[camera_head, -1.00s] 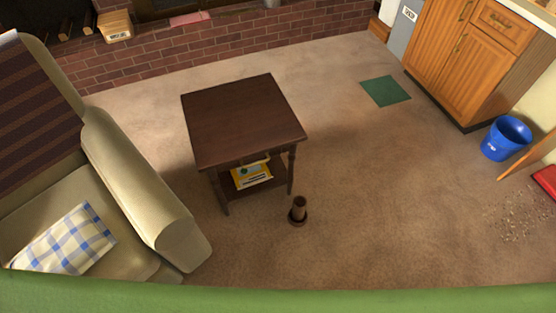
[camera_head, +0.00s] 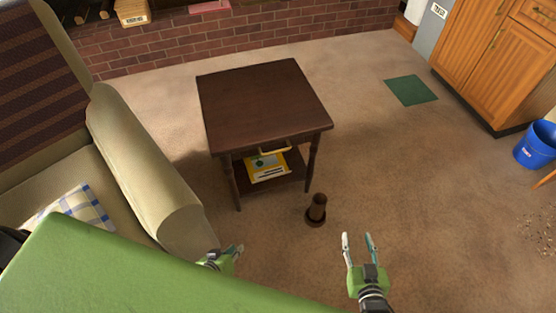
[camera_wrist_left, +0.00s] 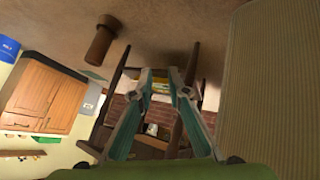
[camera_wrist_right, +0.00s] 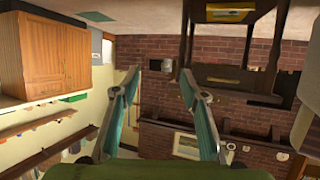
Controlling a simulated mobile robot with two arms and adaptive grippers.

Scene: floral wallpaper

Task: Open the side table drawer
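The dark brown side table (camera_head: 262,100) stands on the carpet in the middle of the head view. Its drawer front lies under the overhanging top, mostly hidden; the brass handle (camera_head: 290,146) shows below the front edge. The drawer looks shut. In the right wrist view the table is upside down, with the handle (camera_wrist_right: 222,80) visible. My right gripper (camera_head: 358,238) is open and empty, in front of the table and to its right. My left gripper (camera_head: 238,249) is open and empty, in front of the table's left leg, partly hidden by my green body. Both are apart from the table.
A brown pot-like object (camera_head: 317,208) stands on the floor just in front of the table's right leg. A beige armchair (camera_head: 140,165) is close on the left. A yellow book (camera_head: 268,166) lies on the lower shelf.

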